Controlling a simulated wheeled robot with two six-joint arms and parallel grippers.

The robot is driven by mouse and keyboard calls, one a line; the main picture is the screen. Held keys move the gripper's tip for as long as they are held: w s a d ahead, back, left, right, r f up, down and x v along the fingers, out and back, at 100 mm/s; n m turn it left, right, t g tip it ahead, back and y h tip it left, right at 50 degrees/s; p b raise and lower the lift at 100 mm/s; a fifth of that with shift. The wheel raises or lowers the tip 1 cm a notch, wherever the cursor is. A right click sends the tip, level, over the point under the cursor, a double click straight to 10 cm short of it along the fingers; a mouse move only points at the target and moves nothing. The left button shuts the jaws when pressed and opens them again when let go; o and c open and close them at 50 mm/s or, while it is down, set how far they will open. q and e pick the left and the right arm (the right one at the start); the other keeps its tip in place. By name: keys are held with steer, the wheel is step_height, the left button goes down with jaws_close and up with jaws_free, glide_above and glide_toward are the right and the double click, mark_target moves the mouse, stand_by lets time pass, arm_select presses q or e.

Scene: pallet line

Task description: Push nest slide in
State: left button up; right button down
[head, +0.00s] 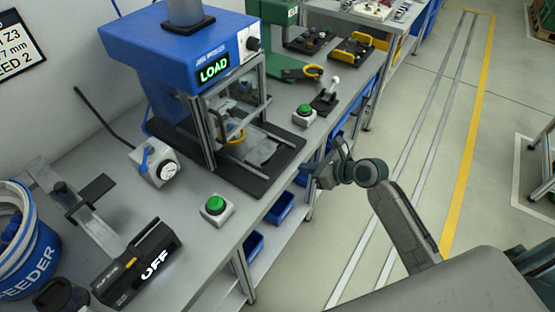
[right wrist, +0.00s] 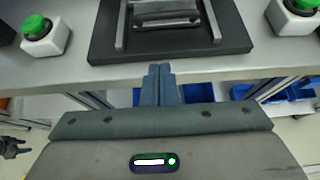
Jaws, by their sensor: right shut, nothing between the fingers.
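The blue press (head: 185,50) stands on the bench with its green display reading LOAD. Its nest slide (head: 262,150) appears as a grey plate reaching out of the frame's front over a black base plate (head: 250,182). In the right wrist view the slide (right wrist: 165,15) is at the top, between two rails, cut off by the picture edge. My right gripper (right wrist: 160,72) is shut and empty, in front of the base plate at the bench edge; it also shows in the head view (head: 325,172). A dark shape at the right wrist view's left edge may be my left gripper (right wrist: 12,148).
Green buttons flank the base plate: one nearer (head: 215,207), one farther (head: 304,115). Blue bins (head: 280,208) hang below the bench. The floor at right is open.

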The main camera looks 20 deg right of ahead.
mark_target(277, 166)
steer(key=x, duration=0.3)
steer(key=r+p+x, duration=0.1)
steer(key=x, duration=0.2)
steer(key=p+x, duration=0.1)
steer(key=x, duration=0.2)
steer(key=shift+w+a+r, duration=0.1)
steer(key=shift+w+a, duration=0.25)
steer(key=shift+w, duration=0.1)
steer(key=shift+w+a, duration=0.4)
steer(key=shift+w, duration=0.15)
